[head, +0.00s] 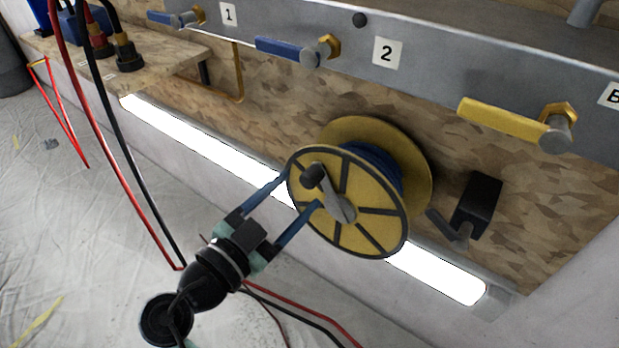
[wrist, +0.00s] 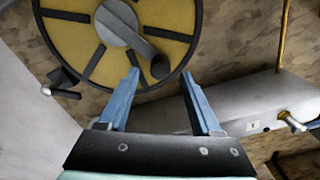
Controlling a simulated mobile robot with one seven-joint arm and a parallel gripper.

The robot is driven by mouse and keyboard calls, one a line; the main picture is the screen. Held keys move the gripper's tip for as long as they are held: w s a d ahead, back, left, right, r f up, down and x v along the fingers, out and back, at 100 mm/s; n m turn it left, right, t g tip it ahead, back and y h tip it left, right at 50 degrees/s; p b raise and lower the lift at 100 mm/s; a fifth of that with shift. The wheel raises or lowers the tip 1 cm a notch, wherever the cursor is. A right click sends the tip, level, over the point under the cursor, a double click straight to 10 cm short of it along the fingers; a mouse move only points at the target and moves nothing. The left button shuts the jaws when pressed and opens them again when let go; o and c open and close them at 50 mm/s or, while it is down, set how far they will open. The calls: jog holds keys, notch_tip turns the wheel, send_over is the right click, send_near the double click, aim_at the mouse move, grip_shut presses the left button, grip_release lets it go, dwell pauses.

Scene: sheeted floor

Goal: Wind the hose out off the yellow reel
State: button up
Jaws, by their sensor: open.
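The yellow reel (head: 372,200) with dark spokes is mounted on the wood-chip wall panel in the head view. Dark blue hose (head: 383,168) is wound between its two flanges; the front flange partly hides it. A grey crank (head: 341,206) with a black knob (head: 313,175) sits on the front flange. My gripper (head: 301,188) is open in front of the reel, its blue fingers pointing at the crank. In the wrist view, the knob (wrist: 160,67) lies between the fingertips of my gripper (wrist: 159,74), near their level. I cannot tell whether they touch it.
A grey rail (head: 440,75) with blue and yellow valve handles runs above the reel. A black bracket (head: 475,205) is at its right. A bright light strip (head: 205,145) runs below and behind. Red and black cables (head: 118,150) hang at left. The sheeted floor (head: 70,230) lies below.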

aim_at(305, 184)
jog(key=x, duration=0.5)
grip_shut()
dwell(0.3)
dwell(1.0)
